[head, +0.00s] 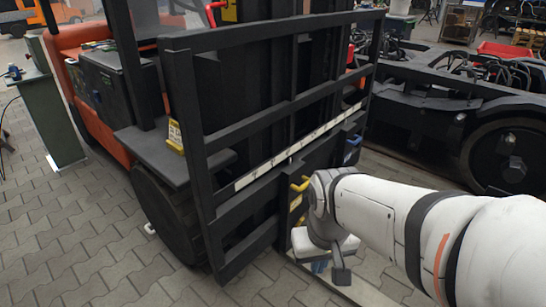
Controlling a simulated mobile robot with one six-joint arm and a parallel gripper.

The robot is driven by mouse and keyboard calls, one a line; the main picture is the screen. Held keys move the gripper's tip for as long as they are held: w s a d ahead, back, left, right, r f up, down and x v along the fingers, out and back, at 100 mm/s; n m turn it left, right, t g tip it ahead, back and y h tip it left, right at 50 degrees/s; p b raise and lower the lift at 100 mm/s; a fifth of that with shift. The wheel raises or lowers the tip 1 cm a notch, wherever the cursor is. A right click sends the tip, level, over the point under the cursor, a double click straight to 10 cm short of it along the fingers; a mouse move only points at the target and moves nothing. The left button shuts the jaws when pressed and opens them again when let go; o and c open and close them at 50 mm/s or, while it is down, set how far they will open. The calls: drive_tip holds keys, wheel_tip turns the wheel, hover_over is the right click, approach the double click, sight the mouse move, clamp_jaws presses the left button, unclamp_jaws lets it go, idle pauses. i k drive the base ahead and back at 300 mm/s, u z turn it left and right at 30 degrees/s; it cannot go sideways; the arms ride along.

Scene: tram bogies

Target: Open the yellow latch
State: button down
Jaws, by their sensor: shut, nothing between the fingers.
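A yellow latch (300,184) sticks out from the black front carriage of a forklift (218,155), in the middle of the head view. My gripper (322,254) is at the end of my white arm, low in front of the carriage and just below the latch in the picture. The gripper is shut and empty. Its fingertips are hard to make out. My wrist stands close to the right of the latch and may cover part of what lies behind it. I cannot tell whether anything touches the latch.
A blue handle (352,149) sits further right on the carriage. A black bogie (470,105) with a wheel stands at the right. A green-grey stand (50,110) is at the far left. Paved floor (90,240) is free at the lower left.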

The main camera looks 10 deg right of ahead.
sight(298, 224)
drive_tip(key=u, duration=0.05)
drive_tip(key=i, duration=1.25)
drive_tip(key=u, duration=0.05)
